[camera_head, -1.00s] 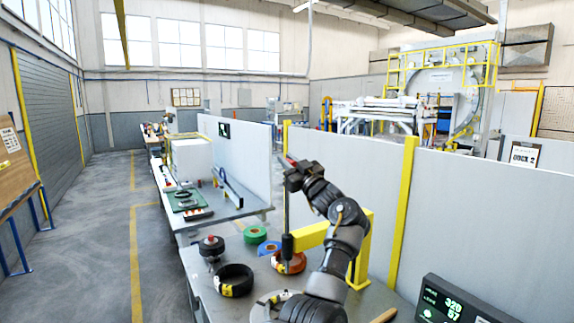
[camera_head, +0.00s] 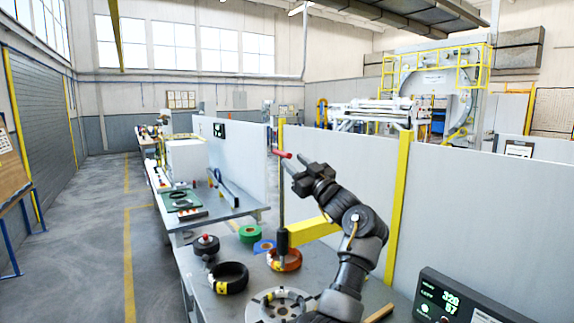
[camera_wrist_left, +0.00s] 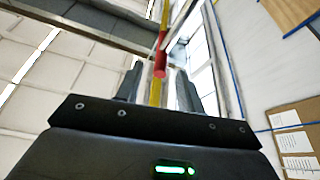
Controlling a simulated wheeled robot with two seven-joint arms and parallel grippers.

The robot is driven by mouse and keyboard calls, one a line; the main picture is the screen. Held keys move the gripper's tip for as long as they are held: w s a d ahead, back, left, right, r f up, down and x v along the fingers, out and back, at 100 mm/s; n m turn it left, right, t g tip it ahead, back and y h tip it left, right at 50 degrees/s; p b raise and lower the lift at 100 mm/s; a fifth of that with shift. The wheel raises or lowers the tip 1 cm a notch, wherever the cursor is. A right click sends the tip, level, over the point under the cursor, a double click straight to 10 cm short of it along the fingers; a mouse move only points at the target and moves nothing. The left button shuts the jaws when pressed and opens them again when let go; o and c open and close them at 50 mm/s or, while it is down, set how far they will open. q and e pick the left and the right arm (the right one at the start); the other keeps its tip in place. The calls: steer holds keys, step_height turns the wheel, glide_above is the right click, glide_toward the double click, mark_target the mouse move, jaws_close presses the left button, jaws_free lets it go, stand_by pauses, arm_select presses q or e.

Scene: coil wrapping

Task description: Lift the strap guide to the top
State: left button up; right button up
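What looks like the strap guide is a dark upright rod (camera_head: 282,200) with a red handle (camera_head: 281,153) on top and a thicker dark sleeve below. It stands at a yellow bracket (camera_head: 312,231), above an orange coil (camera_head: 285,260). My left gripper (camera_head: 291,175) is just right of the rod, a little below the handle. Its fingers are spread and empty. In the left wrist view the red handle (camera_wrist_left: 160,64) appears between the parted fingers, beyond their tips; contact is not visible. My right gripper is not in view.
A black coil (camera_head: 229,278), a green coil (camera_head: 250,233) and a round slotted plate (camera_head: 270,302) are on the grey table. A yellow post (camera_head: 398,205) and pale panels stand behind my arm. A display (camera_head: 452,300) stands at lower right.

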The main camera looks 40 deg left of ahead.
arm_select(q)
steer(key=b+v, duration=0.1)
steer(key=v, duration=0.3)
steer(key=shift+s+d, duration=0.1)
stand_by(0.4)
